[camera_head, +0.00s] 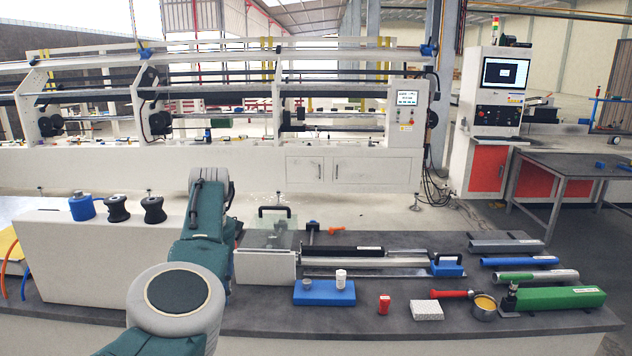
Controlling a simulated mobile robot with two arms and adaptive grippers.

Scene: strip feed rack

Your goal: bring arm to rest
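One teal and grey arm of mine, likely the left (178,295), rises from the bottom left edge and reaches over the dark worktop (340,318). Its far grey joint (209,183) stands in front of the gap behind the worktop, beside the white box. I cannot make out a gripper or fingertips on it. My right arm and gripper are not in this view.
A white box (90,262) with a blue spool (82,207) and two black spools stands left. The strip feed rack (365,255) lies mid-worktop.

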